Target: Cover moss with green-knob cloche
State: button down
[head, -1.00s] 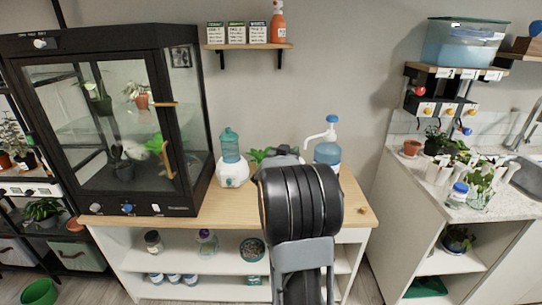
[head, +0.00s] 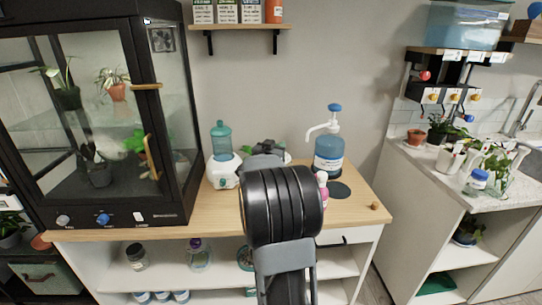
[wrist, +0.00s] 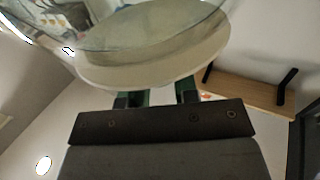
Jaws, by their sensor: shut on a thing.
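The wrist view shows a large clear glass piece with a broad pale round part (wrist: 150,65), which looks like the cloche. My gripper (wrist: 163,97) is shut on it. Small green patches show at the fingertips, but I cannot tell whether they are the knob or the fingers. In the head view my arm hides most of the gripper and the cloche. A leafy plant in a pale dish (head: 287,157) shows partly behind the arm on the wooden counter (head: 205,205). I cannot make out the moss for sure.
A black glass cabinet (head: 165,195) stands at the left. A teal bottle on a white base (head: 220,145), a blue pump bottle (head: 328,150), a pink bottle (head: 322,184) and a dark disc (head: 341,191) are on the counter. A wall shelf (head: 240,25) hangs above.

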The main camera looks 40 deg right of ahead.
jog(key=shift+w+f+b, duration=0.2)
jog(key=shift+f+b, duration=0.15)
jog(key=shift+f, duration=0.2)
jog(key=shift+f+b, duration=2.3)
jog(key=shift+s+a+f, duration=0.1)
jog(key=shift+a+f, duration=0.1)
jog(key=shift+f, duration=0.15)
jog(key=shift+f+b, duration=0.5)
jog(key=shift+f, duration=0.15)
jog(key=shift+f+b, duration=0.5)
jog(key=shift+f, duration=0.45)
dwell(0.5)
